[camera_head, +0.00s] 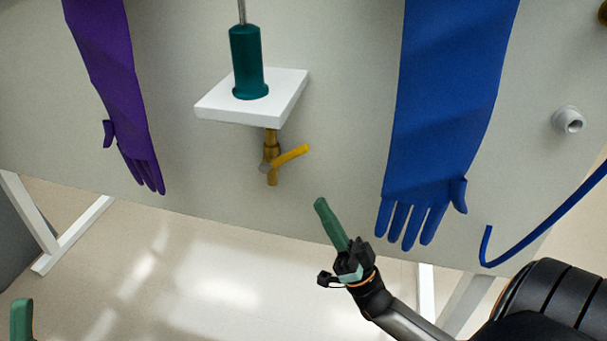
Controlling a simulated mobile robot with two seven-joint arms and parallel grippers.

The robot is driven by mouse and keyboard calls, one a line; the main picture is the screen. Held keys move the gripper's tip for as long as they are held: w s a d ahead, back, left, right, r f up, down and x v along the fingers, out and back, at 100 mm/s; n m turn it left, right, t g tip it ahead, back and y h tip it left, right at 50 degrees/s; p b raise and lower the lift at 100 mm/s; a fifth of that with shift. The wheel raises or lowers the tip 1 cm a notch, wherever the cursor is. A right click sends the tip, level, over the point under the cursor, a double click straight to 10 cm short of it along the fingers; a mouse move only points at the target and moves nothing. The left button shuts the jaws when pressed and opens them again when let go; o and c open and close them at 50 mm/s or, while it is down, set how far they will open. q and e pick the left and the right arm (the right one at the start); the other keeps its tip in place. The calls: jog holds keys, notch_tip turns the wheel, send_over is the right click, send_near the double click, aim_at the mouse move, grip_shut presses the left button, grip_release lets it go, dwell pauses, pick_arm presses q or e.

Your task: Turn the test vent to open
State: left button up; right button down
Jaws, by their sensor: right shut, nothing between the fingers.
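The test vent (271,160) is a small brass valve under a white shelf on the pale panel. Its yellow lever (292,155) sticks out to the right and slightly up, across the downward line of the valve body. My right gripper (321,203) has green fingers, shut and empty, pointing up and left. It is below and right of the lever, apart from it in the picture. My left gripper (21,318) shows only as a green finger part at the bottom left edge; the rest is out of frame.
A teal cylinder (247,62) stands on the white shelf (225,110). A purple glove (115,80) hangs at left and a blue glove (445,100) at right, near my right gripper. A blue hose (555,223) and a grey port (568,120) are farther right. Panel around the lever is clear.

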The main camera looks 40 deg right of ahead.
aim_at(294, 152)
pick_arm(q)
jog(key=shift+f+b, duration=0.35)
jog(key=shift+f, duration=0.1)
pick_arm(e)
jog(key=x, duration=0.8)
